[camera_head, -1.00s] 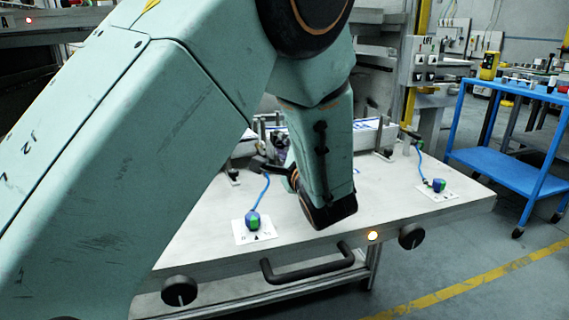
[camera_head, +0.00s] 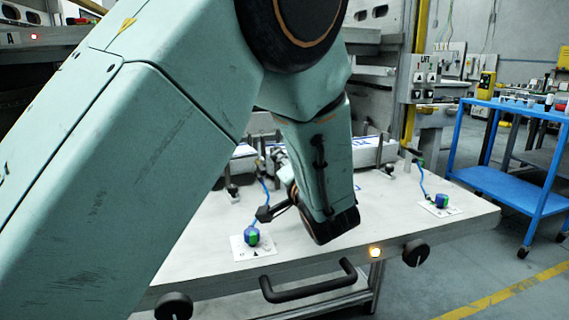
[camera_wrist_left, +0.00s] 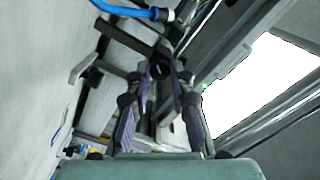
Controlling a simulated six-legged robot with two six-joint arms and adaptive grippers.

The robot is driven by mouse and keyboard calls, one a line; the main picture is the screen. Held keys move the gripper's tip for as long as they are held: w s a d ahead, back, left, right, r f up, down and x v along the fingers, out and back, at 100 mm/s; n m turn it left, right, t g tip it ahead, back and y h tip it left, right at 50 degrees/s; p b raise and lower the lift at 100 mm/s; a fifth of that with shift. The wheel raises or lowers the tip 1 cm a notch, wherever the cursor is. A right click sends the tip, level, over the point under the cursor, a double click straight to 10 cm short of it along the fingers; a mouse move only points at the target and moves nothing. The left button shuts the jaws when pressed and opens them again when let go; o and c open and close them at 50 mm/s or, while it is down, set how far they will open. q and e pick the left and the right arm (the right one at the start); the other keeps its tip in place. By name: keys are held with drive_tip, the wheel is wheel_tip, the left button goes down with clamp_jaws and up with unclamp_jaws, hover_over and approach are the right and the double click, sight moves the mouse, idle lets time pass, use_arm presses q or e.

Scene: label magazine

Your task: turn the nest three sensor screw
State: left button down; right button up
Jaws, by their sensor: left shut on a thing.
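My left arm fills the left and middle of the head view and hides most of its gripper and what it holds. In the left wrist view the two fingers of my left gripper (camera_wrist_left: 160,110) flank a small dark round screw head (camera_wrist_left: 160,70) and are shut on it. Dark bracket bars lie around it, and a blue cable (camera_wrist_left: 135,10) with a pale end runs above. I cannot read which nest this is. My right gripper is not in view.
On the pale table, a blue-green sensor piece (camera_head: 251,237) sits on a white card; another (camera_head: 441,201) sits to the right. Black knobs (camera_head: 174,306), a handle (camera_head: 310,284) and a lit lamp (camera_head: 375,252) line the front edge. A blue cart (camera_head: 510,180) stands right.

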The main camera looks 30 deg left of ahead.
use_arm(q)
drive_tip(key=shift+n, duration=0.6)
drive_tip(key=c, duration=1.2)
unclamp_jaws()
drive_tip(key=shift+o, duration=0.2)
wheel_tip(320, 180, up, 10)
